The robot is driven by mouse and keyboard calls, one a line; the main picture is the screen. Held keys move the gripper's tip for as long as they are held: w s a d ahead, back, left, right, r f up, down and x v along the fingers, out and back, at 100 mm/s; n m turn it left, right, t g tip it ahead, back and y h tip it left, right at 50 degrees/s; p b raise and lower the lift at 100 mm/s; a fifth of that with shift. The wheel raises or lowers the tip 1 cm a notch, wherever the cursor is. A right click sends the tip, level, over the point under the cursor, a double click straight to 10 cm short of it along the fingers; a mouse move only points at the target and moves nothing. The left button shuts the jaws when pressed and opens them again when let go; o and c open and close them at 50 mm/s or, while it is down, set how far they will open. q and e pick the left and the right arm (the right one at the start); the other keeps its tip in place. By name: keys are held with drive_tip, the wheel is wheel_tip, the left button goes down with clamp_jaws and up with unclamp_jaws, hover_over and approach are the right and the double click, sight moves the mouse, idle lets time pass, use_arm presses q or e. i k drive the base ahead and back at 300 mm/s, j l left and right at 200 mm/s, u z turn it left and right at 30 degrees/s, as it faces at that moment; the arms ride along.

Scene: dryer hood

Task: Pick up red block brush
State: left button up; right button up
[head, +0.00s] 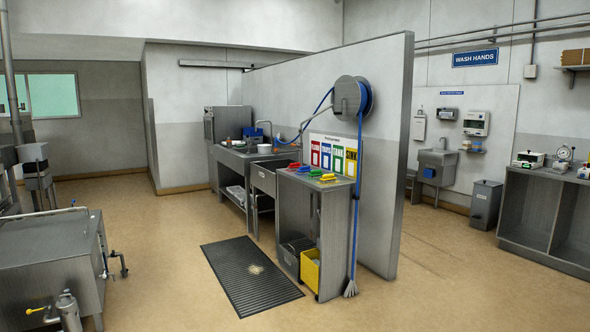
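A small red item (294,165), which looks like the red block brush, lies on top of a grey metal cabinet (332,222) in the middle of the room. It is at the far left end of a row of coloured items, beside a blue one (304,169), a green one (315,173) and a yellow one (328,178). It is too small to make out its bristles. Neither of my grippers is in view.
A black ribbed mat (250,275) lies before the cabinet. A yellow bin (310,270) sits in its lower part. A partition wall (400,150) stands behind. Floor between is clear.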

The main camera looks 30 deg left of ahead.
sight(295, 166)
drive_tip(key=u, duration=1.25)
drive_tip(key=i+u, duration=0.1)
drive_tip(key=i, duration=4.65)
